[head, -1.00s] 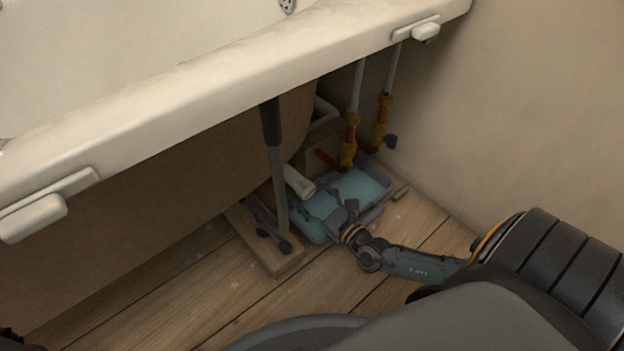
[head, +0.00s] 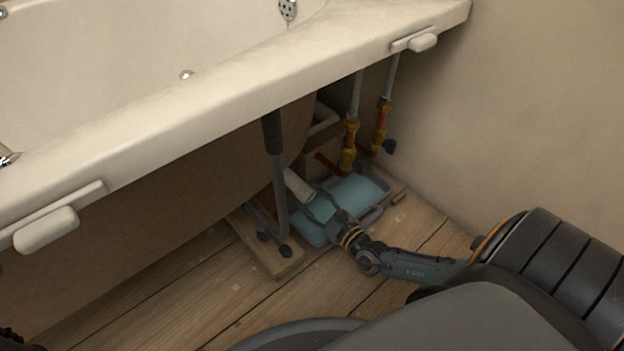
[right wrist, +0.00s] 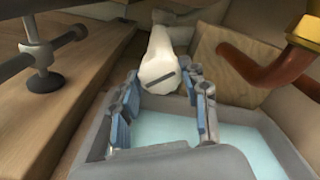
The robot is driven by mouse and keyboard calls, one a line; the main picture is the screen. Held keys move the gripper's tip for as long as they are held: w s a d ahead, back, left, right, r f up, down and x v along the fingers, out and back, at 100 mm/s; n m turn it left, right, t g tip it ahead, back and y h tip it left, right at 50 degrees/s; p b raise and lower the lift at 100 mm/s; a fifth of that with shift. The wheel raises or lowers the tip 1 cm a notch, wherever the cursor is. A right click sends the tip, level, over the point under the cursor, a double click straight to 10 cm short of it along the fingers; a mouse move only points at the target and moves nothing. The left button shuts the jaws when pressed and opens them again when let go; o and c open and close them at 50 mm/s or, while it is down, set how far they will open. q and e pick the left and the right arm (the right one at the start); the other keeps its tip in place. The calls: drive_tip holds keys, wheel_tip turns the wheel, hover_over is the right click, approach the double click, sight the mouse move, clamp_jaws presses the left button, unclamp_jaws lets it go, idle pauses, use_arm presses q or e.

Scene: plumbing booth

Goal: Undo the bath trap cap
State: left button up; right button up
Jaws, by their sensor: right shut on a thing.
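The bath trap (head: 298,186) shows in the head view as a white tube end under the bath. In the right wrist view its white round cap (right wrist: 158,76), with a dark slot across its face, lies between the fingers of my right gripper (right wrist: 161,80). In the head view the right gripper (head: 320,203) reaches in low over the tray, its fingertips at the white tube end. It is shut on the cap, one finger on each side. The far side of the cap is hidden. My left gripper cannot be made out.
A blue-grey tray (head: 312,234) holding pale blue water lies below the gripper. A grey bath leg (head: 280,200) stands on a wooden board (head: 283,264) to the left. Copper pipes with brass valves (head: 349,145) rise behind.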

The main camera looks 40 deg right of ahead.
drive_tip(key=o, duration=1.2)
drive_tip(key=shift+c, duration=0.2)
drive_tip(key=shift+s, duration=0.1)
drive_tip(key=s, duration=0.8)
drive_tip(key=s+d, duration=0.1)
drive_tip(key=s, duration=0.2)
drive_tip(key=shift+s, duration=0.4)
